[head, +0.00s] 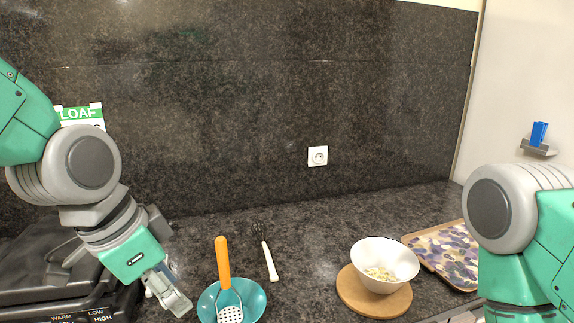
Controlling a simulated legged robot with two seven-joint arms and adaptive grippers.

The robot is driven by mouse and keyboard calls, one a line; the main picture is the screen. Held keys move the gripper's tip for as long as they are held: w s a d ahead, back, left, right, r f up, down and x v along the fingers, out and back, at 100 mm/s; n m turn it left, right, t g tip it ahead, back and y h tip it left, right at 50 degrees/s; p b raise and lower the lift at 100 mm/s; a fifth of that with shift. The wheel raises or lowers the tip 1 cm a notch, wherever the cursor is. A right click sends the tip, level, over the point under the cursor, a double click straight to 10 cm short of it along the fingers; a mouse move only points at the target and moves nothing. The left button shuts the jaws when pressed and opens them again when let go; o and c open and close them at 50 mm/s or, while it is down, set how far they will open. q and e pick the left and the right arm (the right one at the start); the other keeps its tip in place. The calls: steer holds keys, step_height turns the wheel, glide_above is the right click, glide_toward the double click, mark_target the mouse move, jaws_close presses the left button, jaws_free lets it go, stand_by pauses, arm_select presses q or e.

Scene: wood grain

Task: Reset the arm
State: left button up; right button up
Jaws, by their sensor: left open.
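My left arm comes in from the left, and my left gripper (168,292) hangs low beside the teal bowl. It is open, and I see nothing between its fingers. My right arm shows at the right edge, bent downward; its gripper is out of view below the frame. The teal bowl (254,297) stands on the dark counter just right of my left gripper, with an orange-handled masher (223,262) in it.
A white bowl (398,255) of pale food stands on a round wooden board (349,290). A patterned mat (446,249) is near my right arm. A black appliance (40,270) sits at left.

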arm_select(q)
steer(key=s+a+f+n+g+y+b, duration=0.1)
steer(key=s+a+f+n+b, duration=0.15)
steer(key=f, duration=1.05)
steer(key=s+a+f+n+b, duration=0.1)
steer(key=a+f+n+b, duration=0.15)
steer(key=f, duration=0.95)
steer(key=s+a+f+n+y+b, duration=0.1)
steer(key=s+a+f+n+b, duration=0.1)
steer(key=s+f, duration=0.6)
steer(key=s+a+f+n+g+b, duration=0.1)
steer(key=s+a+f+b, duration=0.3)
steer(key=s+f, duration=0.4)
step_height(320, 180, down, 6)
steer(key=shift+a+f+n+y+b, duration=0.1)
steer(key=shift+a+n+y+b, duration=0.3)
steer(key=shift+n, duration=0.4)
arm_select(e)
step_height(320, 180, down, 12)
steer(key=shift+d, duration=0.3)
arm_select(q)
steer(key=shift+a, duration=0.15)
arm_select(e)
steer(key=shift+s+a+r, duration=0.1)
steer(key=shift+a+r, duration=0.05)
steer(key=shift+a, duration=0.05)
arm_select(q)
steer(key=shift+w, duration=0.2)
arm_select(e)
steer(key=shift+d, duration=0.1)
